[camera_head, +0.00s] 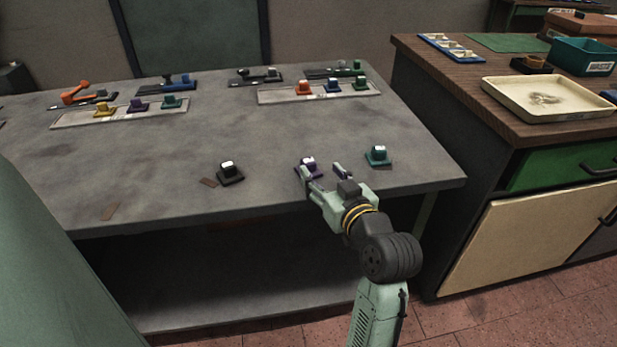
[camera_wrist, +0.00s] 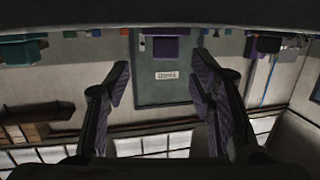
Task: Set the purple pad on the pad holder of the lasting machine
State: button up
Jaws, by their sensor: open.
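The purple pad (camera_head: 309,161), a small block with a pale top on a dark base, stands near the front edge of the grey table. My gripper (camera_head: 325,176) is open at the front edge, with the pad just beyond its left finger in the head view. In the wrist view a purple block (camera_wrist: 166,48) shows beyond and between the open fingers (camera_wrist: 162,85), apart from them. Several small machines stand at the back of the table; one has an orange lever (camera_head: 76,93). I cannot tell which is the lasting machine, and no pad holder is clearly recognisable.
A black pad (camera_head: 230,172) stands left of the purple one, a teal pad (camera_head: 378,156) right. The middle of the table is clear. A wooden-topped cabinet (camera_head: 440,68) stands at right.

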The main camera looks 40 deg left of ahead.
aim_at(310, 164)
jog(key=x, duration=0.2)
jog(key=p+x, duration=0.1)
jog(key=x, duration=0.1)
jog(key=p+x, duration=0.1)
jog(key=shift+s+a+r, duration=0.15)
jog(key=shift+a+r, duration=0.05)
jog(key=shift+a, duration=0.4)
jog(key=shift+w+a+f, duration=0.2)
jog(key=shift+w+a, duration=0.1)
jog(key=shift+a, duration=0.1)
jog(key=shift+c, duration=0.5)
grip_shut()
